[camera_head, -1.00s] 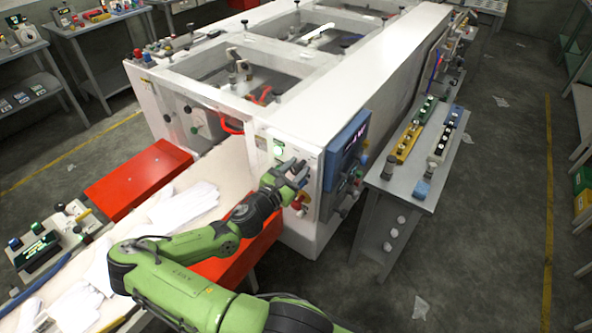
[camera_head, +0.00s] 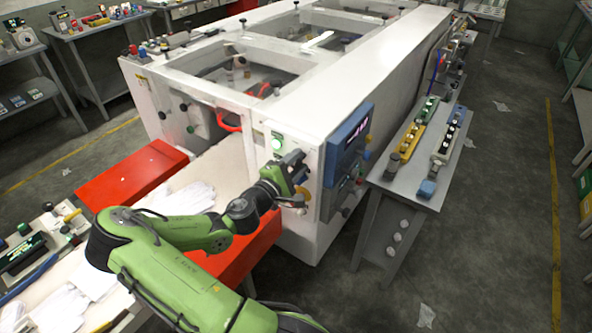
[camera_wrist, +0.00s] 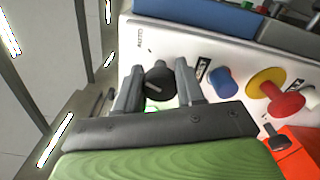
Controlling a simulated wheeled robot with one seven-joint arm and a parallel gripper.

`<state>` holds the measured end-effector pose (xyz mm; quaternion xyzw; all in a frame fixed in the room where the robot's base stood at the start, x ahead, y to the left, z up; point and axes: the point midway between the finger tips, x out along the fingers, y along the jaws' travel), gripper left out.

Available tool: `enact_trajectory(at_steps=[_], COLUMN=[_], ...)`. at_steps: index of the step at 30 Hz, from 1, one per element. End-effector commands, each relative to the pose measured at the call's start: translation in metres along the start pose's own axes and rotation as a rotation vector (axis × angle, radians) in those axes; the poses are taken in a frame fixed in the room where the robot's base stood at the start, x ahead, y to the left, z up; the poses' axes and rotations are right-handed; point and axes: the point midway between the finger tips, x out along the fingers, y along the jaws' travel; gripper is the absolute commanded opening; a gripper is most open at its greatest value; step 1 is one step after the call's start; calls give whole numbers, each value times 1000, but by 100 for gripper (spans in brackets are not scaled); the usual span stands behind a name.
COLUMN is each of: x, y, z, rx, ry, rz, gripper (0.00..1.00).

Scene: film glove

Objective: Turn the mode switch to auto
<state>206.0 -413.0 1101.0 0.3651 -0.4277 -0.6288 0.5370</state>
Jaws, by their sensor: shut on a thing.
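A black rotary knob with a pale pointer line (camera_wrist: 158,83) is on the white control panel (camera_wrist: 225,45). In the head view my gripper (camera_head: 299,172) is at the end panel of the white machine (camera_head: 300,110) and hides the knob.
Right of the knob are a blue button (camera_wrist: 224,82), a red mushroom button on a yellow base (camera_wrist: 285,101) and a white button (camera_wrist: 311,97). A blue display box (camera_head: 348,140) juts out beside the panel. A grey side table (camera_head: 408,185) stands to the right.

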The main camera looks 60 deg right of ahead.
Motion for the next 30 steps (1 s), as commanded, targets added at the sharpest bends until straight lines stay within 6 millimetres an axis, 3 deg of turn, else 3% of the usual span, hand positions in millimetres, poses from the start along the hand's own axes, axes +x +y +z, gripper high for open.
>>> enact_trajectory(at_steps=[15,30], x=[0,0], y=[-4,-3], z=[-1,0], rx=[334,393], ry=[-1,-1], rz=[-1,-3], gripper=[8,8])
